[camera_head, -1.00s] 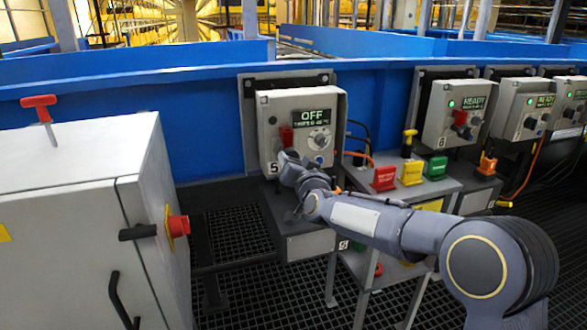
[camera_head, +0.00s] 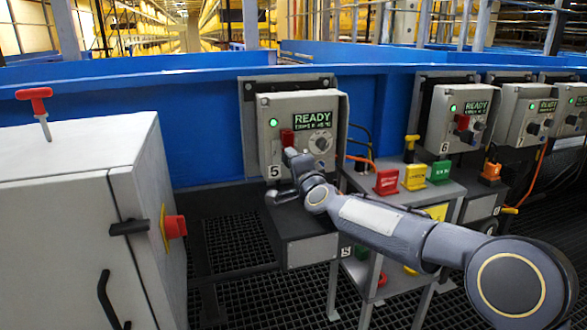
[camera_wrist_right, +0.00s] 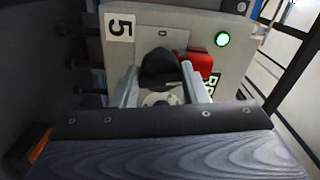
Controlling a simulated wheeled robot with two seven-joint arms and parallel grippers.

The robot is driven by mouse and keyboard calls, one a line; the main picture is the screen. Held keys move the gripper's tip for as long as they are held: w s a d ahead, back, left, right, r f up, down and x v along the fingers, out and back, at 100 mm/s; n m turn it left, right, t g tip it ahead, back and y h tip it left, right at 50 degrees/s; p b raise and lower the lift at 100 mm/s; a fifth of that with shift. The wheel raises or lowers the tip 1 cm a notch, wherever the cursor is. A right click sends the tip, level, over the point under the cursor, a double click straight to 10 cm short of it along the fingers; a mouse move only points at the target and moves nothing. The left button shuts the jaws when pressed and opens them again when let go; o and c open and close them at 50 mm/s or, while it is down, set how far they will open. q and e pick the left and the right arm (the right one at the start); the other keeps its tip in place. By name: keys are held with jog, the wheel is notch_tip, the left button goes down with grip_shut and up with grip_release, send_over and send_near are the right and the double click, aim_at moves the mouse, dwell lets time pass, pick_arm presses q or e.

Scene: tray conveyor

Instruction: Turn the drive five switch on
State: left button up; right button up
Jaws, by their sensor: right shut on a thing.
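The drive five box (camera_head: 271,150) is a grey control box marked 5. Its display (camera_head: 312,121) reads READY and its green lamp (camera_head: 274,123) is lit. The drive five switch has a red handle part (camera_head: 287,137), pointing up, and a black part (camera_wrist_right: 160,68). My right gripper (camera_head: 289,157) is at the front of the box, just below the red part. In the right wrist view its fingers (camera_wrist_right: 162,87) stand either side of the black part, shut on the switch. The fingers partly hide the switch. My left gripper is out of view.
A grey cabinet (camera_head: 75,165) with red handles stands at the left. Right of box five, a small stand carries red (camera_head: 387,182), yellow (camera_head: 413,177) and green (camera_head: 439,170) blocks. Box six (camera_head: 440,125) and other boxes line the blue conveyor wall (camera_head: 205,130).

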jog(key=shift+m+b, duration=0.3)
jog(key=shift+m, duration=0.8)
jog(key=o, duration=1)
jog(key=shift+c, duration=0.2)
jog(key=shift+s, duration=0.1)
jog(key=v, duration=0.7)
jog(key=shift+s+d, duration=0.15)
jog(key=shift+s, duration=0.15)
